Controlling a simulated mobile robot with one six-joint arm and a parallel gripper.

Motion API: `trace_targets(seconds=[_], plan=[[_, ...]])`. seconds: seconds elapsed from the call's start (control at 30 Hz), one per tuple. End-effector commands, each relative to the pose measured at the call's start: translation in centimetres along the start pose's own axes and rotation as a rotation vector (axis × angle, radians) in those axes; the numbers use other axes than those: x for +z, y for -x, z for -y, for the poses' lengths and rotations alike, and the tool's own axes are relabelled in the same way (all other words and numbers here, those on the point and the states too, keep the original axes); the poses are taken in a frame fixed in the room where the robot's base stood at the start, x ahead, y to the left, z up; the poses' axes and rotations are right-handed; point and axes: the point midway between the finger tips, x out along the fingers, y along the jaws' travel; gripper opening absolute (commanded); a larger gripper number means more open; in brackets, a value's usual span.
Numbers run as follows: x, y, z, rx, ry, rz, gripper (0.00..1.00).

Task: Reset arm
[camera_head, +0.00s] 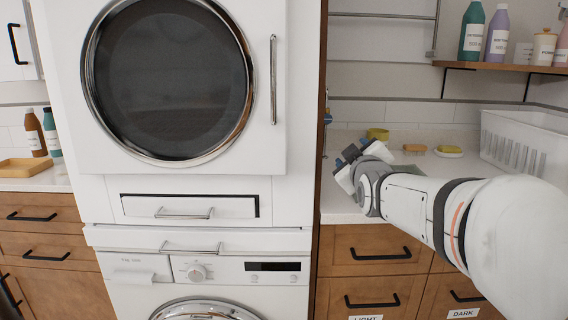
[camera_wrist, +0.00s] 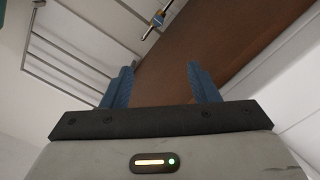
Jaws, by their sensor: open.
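My gripper (camera_head: 347,165) is at the end of my white arm, which reaches in from the right in the head view. It is in front of the right-hand counter, close to the side of the tall appliance stack. In the wrist view the two blue fingers of my gripper (camera_wrist: 160,85) stand apart with nothing between them. A brown wooden panel (camera_wrist: 215,50) fills the space beyond the fingers.
A dryer (camera_head: 168,85) sits above a washing machine (camera_head: 200,275) on the left. A shelf (camera_head: 500,68) holds bottles. A wall rack (camera_wrist: 75,60) is near.

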Motion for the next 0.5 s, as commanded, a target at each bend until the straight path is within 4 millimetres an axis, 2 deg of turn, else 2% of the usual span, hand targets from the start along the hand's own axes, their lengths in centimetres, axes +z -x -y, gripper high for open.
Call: trace_targets(seconds=[0.03, 0.27, 0.5], plan=[[-0.4, 0.3, -0.3, -0.017, -0.014, 0.018, 0.54], [0.2, 2.3, 0.3, -0.107, -0.096, 0.131, 0.54], [0.9, 6.0, 1.1, -0.227, -0.211, 0.310, 0.54]])
